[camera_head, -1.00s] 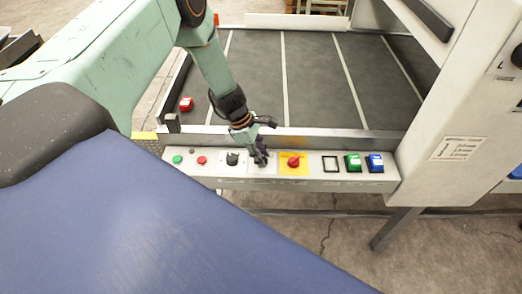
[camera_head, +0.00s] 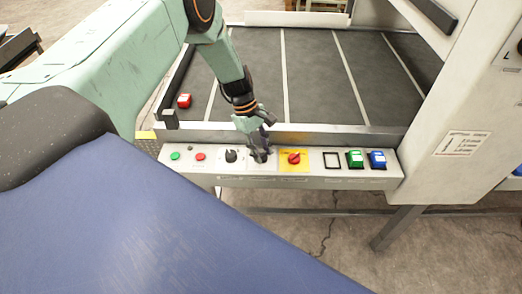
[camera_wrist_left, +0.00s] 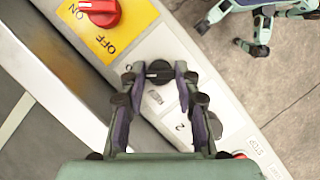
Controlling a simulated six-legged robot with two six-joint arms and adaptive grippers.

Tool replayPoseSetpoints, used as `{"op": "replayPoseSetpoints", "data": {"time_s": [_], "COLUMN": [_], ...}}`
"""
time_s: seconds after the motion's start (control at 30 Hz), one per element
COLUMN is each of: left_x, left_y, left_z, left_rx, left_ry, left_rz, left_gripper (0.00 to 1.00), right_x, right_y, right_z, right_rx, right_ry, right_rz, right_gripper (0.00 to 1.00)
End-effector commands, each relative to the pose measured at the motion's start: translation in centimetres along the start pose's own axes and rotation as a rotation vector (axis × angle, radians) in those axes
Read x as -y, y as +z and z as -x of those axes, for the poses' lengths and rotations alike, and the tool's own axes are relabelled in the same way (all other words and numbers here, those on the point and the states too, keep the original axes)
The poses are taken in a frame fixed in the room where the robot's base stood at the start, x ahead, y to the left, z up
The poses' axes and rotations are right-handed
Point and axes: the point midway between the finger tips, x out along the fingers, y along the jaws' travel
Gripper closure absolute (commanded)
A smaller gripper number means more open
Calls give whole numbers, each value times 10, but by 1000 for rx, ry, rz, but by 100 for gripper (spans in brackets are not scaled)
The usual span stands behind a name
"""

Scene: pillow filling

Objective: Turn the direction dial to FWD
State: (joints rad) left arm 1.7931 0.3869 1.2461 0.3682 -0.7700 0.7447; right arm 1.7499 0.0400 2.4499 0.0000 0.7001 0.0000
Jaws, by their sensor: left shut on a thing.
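My left gripper (camera_head: 260,157) is down at the front control panel (camera_head: 322,183), over a black dial between another black dial (camera_head: 231,156) and the red knob (camera_head: 294,158) on its yellow plate. In the left wrist view the fingers (camera_wrist_left: 159,78) stand on either side of the black dial (camera_wrist_left: 158,72), shut on it. Its pale pointer mark lies roughly across the line of view. The red knob (camera_wrist_left: 100,10), marked ON and OFF, shows at the upper left. My right gripper is not in view.
Green (camera_head: 175,156) and red (camera_head: 200,156) buttons sit left on the panel. A green (camera_head: 355,158) and a blue button (camera_head: 377,159) sit right. A dark conveyor bed (camera_head: 310,80) lies behind, and a white machine housing (camera_head: 455,110) stands at the right.

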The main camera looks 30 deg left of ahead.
Motion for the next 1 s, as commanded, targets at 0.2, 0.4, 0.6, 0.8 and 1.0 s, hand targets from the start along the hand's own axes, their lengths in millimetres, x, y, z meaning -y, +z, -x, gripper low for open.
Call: {"op": "replayPoseSetpoints", "data": {"time_s": [0.2, 0.4, 0.6, 0.8, 1.0], "left_x": [-1, -1, 0, 0, -1], "left_y": [0, 0, 0, 0, 0], "left_z": [1, 1, 1, 0, 6], "left_rx": [-1, -1, 0, 0, 0], "left_ry": [0, 0, 0, -1, 1], "left_rz": [-6, -5, -4, -4, -4], "left_gripper": [100, 64, 47, 46, 46], "right_x": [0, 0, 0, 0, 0], "right_y": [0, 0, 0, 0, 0], "right_z": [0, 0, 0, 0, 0], "right_rx": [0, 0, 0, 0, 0], "right_ry": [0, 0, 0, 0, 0], "right_rz": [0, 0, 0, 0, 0], "right_gripper": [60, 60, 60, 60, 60]}}
